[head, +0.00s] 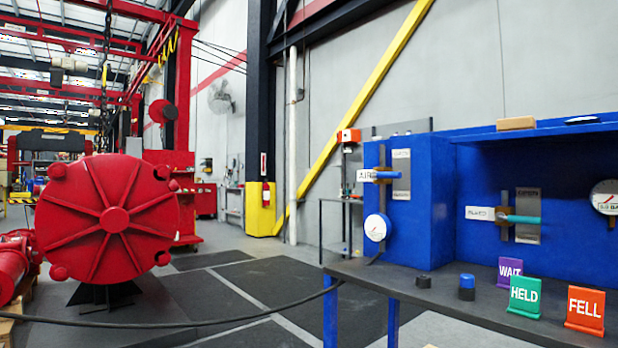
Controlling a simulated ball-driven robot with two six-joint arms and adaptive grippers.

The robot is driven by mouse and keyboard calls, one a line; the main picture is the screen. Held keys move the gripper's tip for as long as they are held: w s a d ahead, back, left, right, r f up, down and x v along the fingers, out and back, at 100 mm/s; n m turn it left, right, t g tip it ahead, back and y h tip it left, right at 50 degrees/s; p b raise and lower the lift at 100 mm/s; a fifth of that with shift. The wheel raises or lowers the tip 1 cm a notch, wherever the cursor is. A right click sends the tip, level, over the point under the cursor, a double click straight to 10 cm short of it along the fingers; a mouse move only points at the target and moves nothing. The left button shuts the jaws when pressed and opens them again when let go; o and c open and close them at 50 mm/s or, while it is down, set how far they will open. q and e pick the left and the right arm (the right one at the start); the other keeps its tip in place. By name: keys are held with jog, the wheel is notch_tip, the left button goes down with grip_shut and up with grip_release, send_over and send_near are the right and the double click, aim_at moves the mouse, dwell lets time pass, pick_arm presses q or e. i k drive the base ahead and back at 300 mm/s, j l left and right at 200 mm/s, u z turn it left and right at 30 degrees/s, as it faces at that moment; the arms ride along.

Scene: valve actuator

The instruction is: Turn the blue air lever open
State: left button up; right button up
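The blue air lever (388,175) lies about horizontal on the left face of the blue bench housing (420,225). A white AIR label (366,175) is at its left end. A grey plate (401,160) behind it reads OPEN at the top; its lower lettering is too small to read. A round white gauge (376,227) is below the lever. Neither of my grippers is in view.
A teal lever (522,219) with a small white label sits in the recess, beside a second gauge (605,197). WAIT (510,271), HELD (525,294) and FELL (585,307) signs stand on the dark bench top (455,305). A red actuator (115,218) stands left; floor between is open.

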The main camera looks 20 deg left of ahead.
aim_at(384, 175)
jog(key=u, duration=0.15)
jog(key=i+j+z, duration=0.15)
jog(key=z, duration=0.45)
jog(key=i+j+z, duration=0.15)
jog(key=j, duration=0.25)
jog(key=i+j+z, duration=0.15)
jog(key=j, duration=0.25)
jog(key=i+j+z, duration=0.2)
jog(key=j, duration=0.25)
jog(key=j+z, duration=0.15)
jog(key=j, duration=0.25)
